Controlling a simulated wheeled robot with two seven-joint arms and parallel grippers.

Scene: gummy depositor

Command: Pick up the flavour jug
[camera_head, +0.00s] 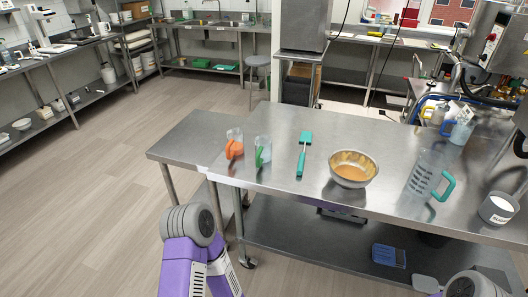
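Several jugs stand on the steel table (310,182); I cannot tell by label which is the flavour jug. A small clear jug with orange (234,146) stands at the left, beside a small clear jug with green (263,151). A large clear measuring jug (422,176) with a teal handle stands at the right. My arms show at the bottom edge, the left one below the table's left part, the right one at the lower right corner. Neither gripper shows, and neither arm touches a jug.
A teal spatula (304,152) and a metal bowl with orange-brown contents (353,168) lie between the jugs. A grey container of white stuff (497,208) is at the right edge. A blue item (389,256) lies on the lower shelf. Floor left of the table is clear.

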